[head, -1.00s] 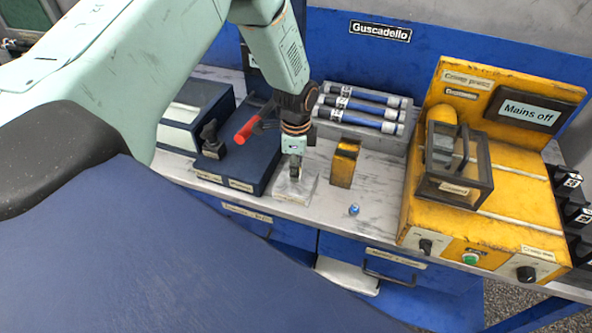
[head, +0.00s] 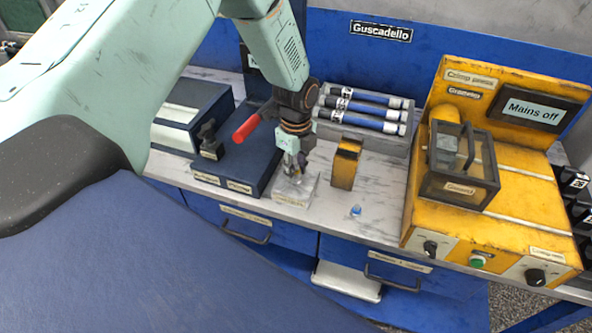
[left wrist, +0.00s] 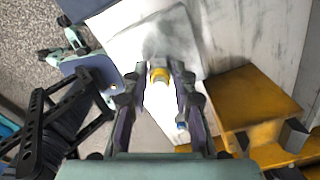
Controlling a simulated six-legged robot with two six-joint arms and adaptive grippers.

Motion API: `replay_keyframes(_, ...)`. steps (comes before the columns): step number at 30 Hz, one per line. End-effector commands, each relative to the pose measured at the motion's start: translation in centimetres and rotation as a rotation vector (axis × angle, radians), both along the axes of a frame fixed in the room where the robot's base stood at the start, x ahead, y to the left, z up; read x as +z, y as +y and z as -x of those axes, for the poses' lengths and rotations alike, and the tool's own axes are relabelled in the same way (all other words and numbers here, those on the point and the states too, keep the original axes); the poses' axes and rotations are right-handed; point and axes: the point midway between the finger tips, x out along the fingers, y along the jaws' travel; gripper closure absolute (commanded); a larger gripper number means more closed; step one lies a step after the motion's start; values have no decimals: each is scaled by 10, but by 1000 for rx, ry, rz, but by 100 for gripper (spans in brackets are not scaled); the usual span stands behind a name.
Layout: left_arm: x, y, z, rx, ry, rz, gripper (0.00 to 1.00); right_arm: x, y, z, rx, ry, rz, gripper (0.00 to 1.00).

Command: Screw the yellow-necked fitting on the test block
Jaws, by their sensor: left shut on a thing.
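The test block (head: 305,197) is a pale grey block on the bench's front part, below my left gripper. It also shows in the left wrist view (left wrist: 195,52). My left gripper (head: 294,172) points down over the block, with its fingertips close to the top. In the left wrist view, the fitting's yellow neck (left wrist: 159,75) sits between the fingertips, and the gripper is shut on it. The fitting's lower end meets the pale block in that view; how deep it sits cannot be told. My right gripper is in neither view.
A small blue-capped piece (head: 355,211) lies on the bench to the right. A yellow block (head: 345,165) stands close beside the test block. A dark blue press with a red handle (head: 246,128) is to the left. A yellow crimp machine (head: 480,215) stands right. Blue-banded cylinders lie behind.

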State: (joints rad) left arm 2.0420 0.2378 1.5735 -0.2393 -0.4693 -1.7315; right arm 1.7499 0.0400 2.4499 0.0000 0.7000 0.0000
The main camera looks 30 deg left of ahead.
Motion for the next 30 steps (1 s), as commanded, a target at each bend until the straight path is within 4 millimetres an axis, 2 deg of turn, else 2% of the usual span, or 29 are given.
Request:
replay_keyframes(9, 0, 0, 0, -19, 1, 0, 100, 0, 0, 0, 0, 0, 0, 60)
replay_keyframes(21, -2, 0, 0, -440, 0, 0, 100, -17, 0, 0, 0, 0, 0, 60)
replay_keyframes(30, -1, 0, 1, -504, 1, 0, 100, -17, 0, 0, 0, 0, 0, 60)
